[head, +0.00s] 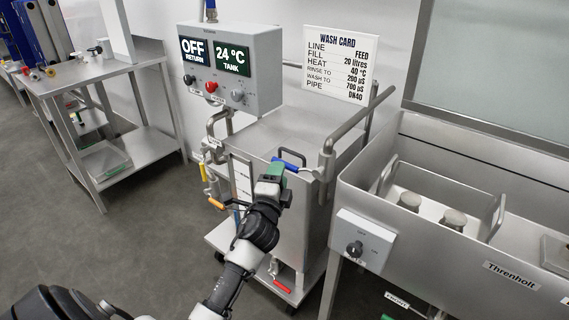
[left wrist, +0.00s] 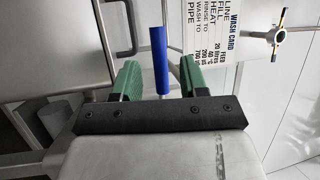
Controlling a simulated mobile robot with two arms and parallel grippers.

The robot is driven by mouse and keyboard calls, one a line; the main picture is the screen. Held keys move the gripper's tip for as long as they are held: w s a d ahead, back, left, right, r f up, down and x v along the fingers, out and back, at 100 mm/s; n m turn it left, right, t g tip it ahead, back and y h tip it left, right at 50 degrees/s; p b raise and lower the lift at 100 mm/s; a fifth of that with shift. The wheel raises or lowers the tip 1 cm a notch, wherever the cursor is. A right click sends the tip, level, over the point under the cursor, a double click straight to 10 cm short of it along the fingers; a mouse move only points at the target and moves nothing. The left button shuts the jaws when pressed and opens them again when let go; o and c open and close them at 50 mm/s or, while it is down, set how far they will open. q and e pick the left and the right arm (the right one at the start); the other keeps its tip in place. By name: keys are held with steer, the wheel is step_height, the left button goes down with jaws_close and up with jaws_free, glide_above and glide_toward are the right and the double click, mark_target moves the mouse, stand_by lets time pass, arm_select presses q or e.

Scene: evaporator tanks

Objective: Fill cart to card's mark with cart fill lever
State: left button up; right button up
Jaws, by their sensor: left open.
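The steel cart (head: 285,220) stands in the middle with a flat lid. A blue-handled lever (head: 289,163) sits on the pipe at its top edge; I take it as the fill lever. The wash card (head: 340,65) behind the cart reads "FILL 20 litres". A pale upright gauge strip (head: 241,178) is on the cart's front, partly hidden by my arm; its level is not readable. My left gripper (head: 271,178) is open just in front of the lever. In the left wrist view, the blue handle (left wrist: 160,55) shows between the green fingers, with gaps on both sides. My right gripper is out of view.
A control box (head: 230,65) shows OFF return and 24 °C tank, with knobs and a red button. Orange (head: 216,204) and red (head: 282,286) handles are lower on the cart. A steel sink (head: 450,200) is right; a steel table (head: 90,80) is left. Floor between is clear.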

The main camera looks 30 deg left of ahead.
arm_select(q)
steer(key=shift+x, duration=2.25)
steer(key=shift+c, duration=0.2)
jaws_close()
